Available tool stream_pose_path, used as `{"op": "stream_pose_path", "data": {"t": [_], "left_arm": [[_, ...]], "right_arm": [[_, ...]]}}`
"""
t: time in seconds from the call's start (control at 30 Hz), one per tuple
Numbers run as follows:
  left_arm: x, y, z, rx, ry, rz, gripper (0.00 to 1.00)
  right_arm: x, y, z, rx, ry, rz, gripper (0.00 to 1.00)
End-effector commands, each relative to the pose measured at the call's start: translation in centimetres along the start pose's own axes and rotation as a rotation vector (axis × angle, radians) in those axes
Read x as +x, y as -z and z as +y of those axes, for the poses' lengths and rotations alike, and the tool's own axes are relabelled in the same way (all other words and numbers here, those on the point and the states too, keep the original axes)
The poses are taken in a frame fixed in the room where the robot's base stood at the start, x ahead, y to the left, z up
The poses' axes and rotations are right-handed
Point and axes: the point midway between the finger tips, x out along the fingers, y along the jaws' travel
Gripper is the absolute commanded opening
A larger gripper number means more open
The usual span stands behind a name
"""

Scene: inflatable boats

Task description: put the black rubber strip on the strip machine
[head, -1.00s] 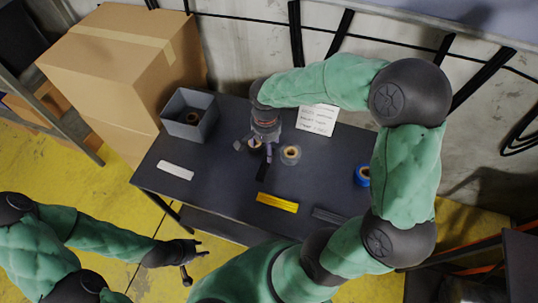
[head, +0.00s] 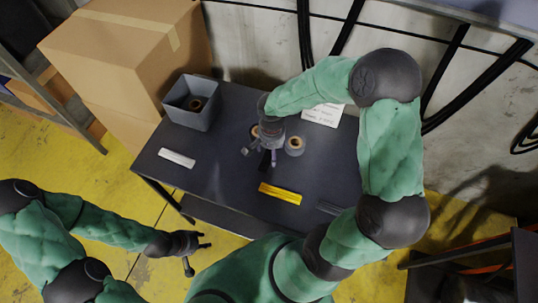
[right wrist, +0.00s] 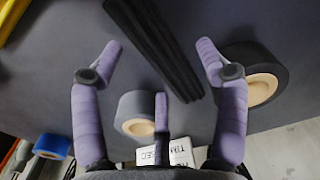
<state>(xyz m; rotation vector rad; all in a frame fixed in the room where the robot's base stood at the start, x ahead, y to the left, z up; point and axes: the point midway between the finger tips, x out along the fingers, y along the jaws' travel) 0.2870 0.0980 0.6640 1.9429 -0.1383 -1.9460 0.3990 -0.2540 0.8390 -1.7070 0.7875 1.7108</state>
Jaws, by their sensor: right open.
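The black rubber strip (right wrist: 152,45) lies on the dark table between the spread fingers of my right gripper (right wrist: 155,52) in the right wrist view. In the head view the strip (head: 265,164) is mostly hidden under that gripper (head: 262,150). The right gripper is open, pointing down over the strip; no finger visibly holds it, and the height gap is hard to judge. My left gripper (head: 200,241) is open and empty, off the table's front left side above the yellow floor. I cannot pick out the strip machine in either view.
A grey tape roll (right wrist: 134,116) and a dark roll (right wrist: 258,82) stand close to the right gripper's fingers. A white strip (head: 177,158), a yellow strip (head: 280,193) and a grey bin (head: 192,103) are on the table. A blue roll (right wrist: 52,146) shows too.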

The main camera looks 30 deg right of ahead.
Motion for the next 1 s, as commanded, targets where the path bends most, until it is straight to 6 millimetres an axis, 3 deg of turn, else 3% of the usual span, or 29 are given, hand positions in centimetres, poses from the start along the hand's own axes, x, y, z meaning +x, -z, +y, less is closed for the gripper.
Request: {"op": "stream_pose_path", "data": {"t": [0.27,0.37,0.5,0.57,0.6,1.0], "left_arm": [[0.2,0.0,-0.1,0.000,0.000,0.000,0.40],[0.2,0.0,-0.1,0.000,0.000,0.000,0.40],[0.2,0.0,-0.1,0.000,0.000,0.000,0.40],[0.2,0.0,-0.1,0.000,0.000,0.000,0.40],[0.2,0.0,-0.1,0.000,0.000,0.000,0.40],[-0.2,0.0,0.1,0.000,0.000,0.000,0.40]], "right_arm": [[0.8,0.0,-0.1,0.001,0.002,0.001,0.74],[0.7,0.0,-0.1,0.001,0.002,0.001,0.51],[0.7,0.0,-0.1,0.001,0.001,0.001,0.12],[0.7,0.0,0.0,0.001,0.001,0.001,0.11],[0.7,0.0,-0.1,0.001,0.002,0.001,0.05],[-0.2,0.1,-0.1,0.000,0.002,0.002,0.05]]}}
